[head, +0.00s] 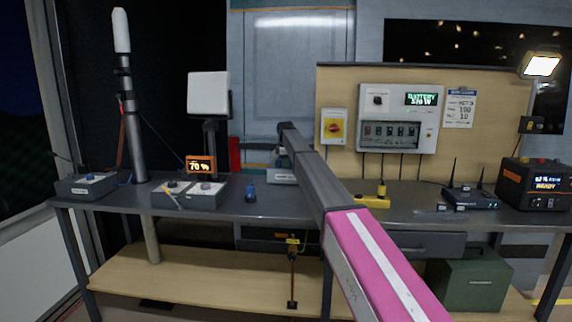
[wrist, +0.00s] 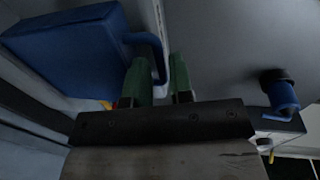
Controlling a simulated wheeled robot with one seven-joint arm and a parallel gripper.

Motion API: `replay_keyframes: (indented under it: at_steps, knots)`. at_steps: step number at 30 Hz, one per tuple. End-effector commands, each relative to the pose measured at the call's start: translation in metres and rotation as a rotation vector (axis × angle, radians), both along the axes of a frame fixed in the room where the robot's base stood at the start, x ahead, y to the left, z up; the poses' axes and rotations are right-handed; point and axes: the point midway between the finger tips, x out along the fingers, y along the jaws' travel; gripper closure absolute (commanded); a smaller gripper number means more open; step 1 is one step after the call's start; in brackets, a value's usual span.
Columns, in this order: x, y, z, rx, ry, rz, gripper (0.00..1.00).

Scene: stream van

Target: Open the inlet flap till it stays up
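In the wrist view a blue box-like cover (wrist: 75,50) is at the upper left, with a blue loop handle (wrist: 150,40) on its right side. I take this cover to be the inlet flap; its hinge is not shown. My gripper (wrist: 161,70) has two green fingers pointing toward the handle, with a gap between them. The handle's lower part is close to the fingers; I cannot tell whether they touch it. In the head view my arm reaches over the bench toward the back wall, and neither flap nor fingers can be made out.
The bench (head: 325,207) carries control boxes (head: 190,194), a telescopic mast (head: 130,100), a router (head: 469,197) and an orange-black power unit (head: 534,184). A breaker panel (head: 399,117) is on the back board. A blue cylindrical part (wrist: 282,93) is right of my gripper.

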Motion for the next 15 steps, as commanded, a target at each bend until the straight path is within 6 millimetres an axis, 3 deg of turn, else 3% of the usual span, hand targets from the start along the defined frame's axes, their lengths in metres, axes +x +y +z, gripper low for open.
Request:
replay_keyframes:
  at_steps: [7,8,9,10,15]
  knots:
    - [0.0004,-0.0001,-0.0018,0.0,0.0,0.0,0.79]
    - [0.0004,-0.0001,-0.0018,0.0,0.0,0.0,0.82]
    - [0.0004,-0.0001,-0.0018,0.0,0.0,0.0,0.95]
    - [0.0004,-0.0001,-0.0017,0.0,0.0,0.0,1.0]
    - [0.0004,-0.0001,-0.0015,0.0,0.0,0.0,1.0]
